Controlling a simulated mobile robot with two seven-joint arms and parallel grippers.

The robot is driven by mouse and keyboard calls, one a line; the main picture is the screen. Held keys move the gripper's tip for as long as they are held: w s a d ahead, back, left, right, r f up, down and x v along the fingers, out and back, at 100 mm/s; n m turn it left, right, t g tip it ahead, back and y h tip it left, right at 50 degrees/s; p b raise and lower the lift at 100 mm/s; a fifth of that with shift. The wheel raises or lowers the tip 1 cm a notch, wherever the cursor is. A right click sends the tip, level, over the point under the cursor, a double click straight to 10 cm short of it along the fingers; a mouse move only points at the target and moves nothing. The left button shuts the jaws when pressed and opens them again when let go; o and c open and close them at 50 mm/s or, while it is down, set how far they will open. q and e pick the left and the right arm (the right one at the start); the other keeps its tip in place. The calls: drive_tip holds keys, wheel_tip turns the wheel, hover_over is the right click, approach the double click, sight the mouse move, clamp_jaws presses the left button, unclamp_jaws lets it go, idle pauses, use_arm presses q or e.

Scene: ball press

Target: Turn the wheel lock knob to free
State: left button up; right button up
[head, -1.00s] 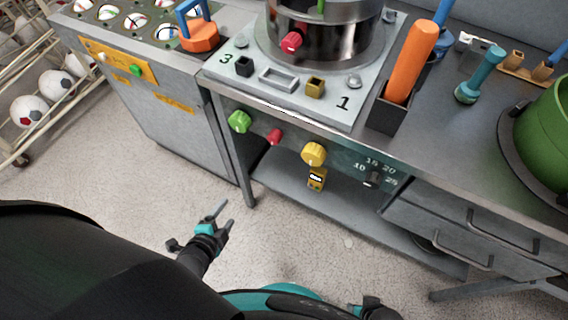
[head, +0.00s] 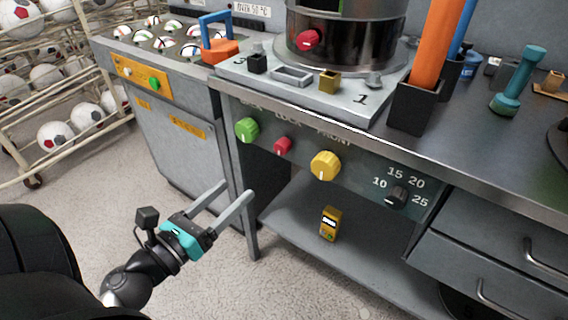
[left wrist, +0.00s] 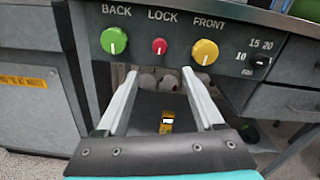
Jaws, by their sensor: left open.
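The red knob (head: 283,146) sits on the bench's front panel between the green knob (head: 247,130) and the yellow knob (head: 325,166). In the left wrist view the red knob (left wrist: 159,46) is under the label LOCK, with the green knob (left wrist: 114,41) under BACK and the yellow knob (left wrist: 205,52) under FRONT. My left gripper (head: 236,190) is open and empty, below and in front of the panel. In the left wrist view its fingertips (left wrist: 160,72) are spread to either side below the red knob, apart from it. My right gripper is not in view.
A black dial (head: 397,196) with numbers is further right on the panel. A yellow meter (head: 329,224) stands on the shelf below. A grey cabinet (head: 175,140) is to the left, and drawers (head: 480,245) are to the right. The floor in front is clear.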

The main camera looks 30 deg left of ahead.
sight(279, 150)
use_arm(q)
drive_tip(key=w+p, duration=0.1)
drive_tip(key=w, duration=0.3)
drive_tip(key=w+p, duration=0.1)
drive_tip(key=w, duration=0.4)
drive_tip(key=w+d+p, duration=0.1)
drive_tip(key=w, duration=0.3)
drive_tip(key=shift+w+r, duration=0.1)
drive_tip(key=shift+w, duration=1)
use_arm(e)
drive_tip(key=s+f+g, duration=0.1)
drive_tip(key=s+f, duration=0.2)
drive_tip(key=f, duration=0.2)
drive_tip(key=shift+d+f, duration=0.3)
use_arm(q)
clamp_jaws()
